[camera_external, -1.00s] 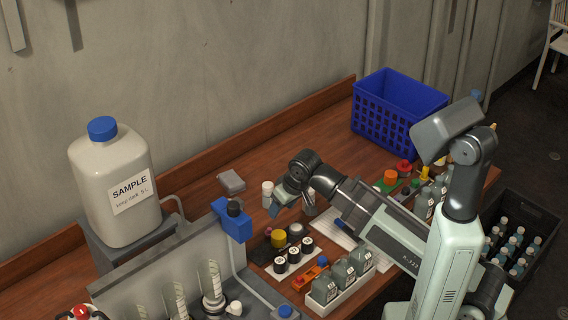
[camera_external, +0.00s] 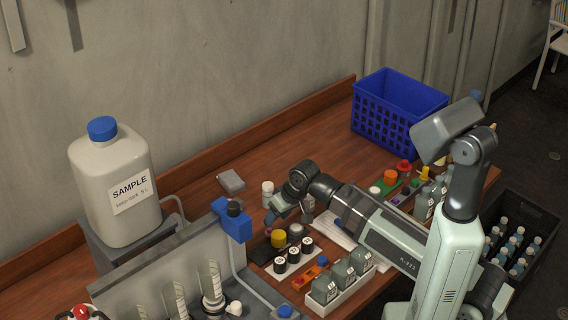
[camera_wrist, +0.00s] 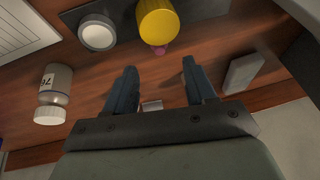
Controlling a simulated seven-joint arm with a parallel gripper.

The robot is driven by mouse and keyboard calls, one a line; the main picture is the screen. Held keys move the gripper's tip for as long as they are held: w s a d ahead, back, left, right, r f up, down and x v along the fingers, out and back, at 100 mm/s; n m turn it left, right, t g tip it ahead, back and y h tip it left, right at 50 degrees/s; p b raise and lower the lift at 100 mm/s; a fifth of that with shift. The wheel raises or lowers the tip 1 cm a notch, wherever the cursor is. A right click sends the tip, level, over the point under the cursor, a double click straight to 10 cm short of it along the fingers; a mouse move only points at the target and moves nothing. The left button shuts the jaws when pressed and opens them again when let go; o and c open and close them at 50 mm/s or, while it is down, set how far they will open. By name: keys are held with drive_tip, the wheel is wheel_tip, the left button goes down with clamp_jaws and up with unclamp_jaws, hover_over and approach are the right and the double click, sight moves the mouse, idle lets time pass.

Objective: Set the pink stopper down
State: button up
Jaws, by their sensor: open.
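The pink stopper (camera_wrist: 160,50) shows as a small pink piece right beside a yellow-capped item (camera_wrist: 158,20), which partly hides it. It also shows as a small pink spot in the external view (camera_external: 267,232). My gripper (camera_wrist: 159,66) is open, with its two dark fingers apart. The stopper lies just beyond the fingertips, in line with the gap between them. In the external view my gripper (camera_external: 270,222) is low over the bench. I cannot tell whether a finger touches the stopper.
A grey-white round cap (camera_wrist: 97,33) is next to the yellow item. A blue basket (camera_external: 400,108) stands at the back. The bench by the back ledge is mostly clear.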

sight(269, 232)
drive_tip(key=shift+a+f, duration=0.15)
drive_tip(key=shift+f, duration=0.25)
drive_tip(key=shift+f, duration=0.15)
drive_tip(key=shift+x, duration=2.45)
drive_tip(key=shift+c, duration=0.5)
clamp_jaws()
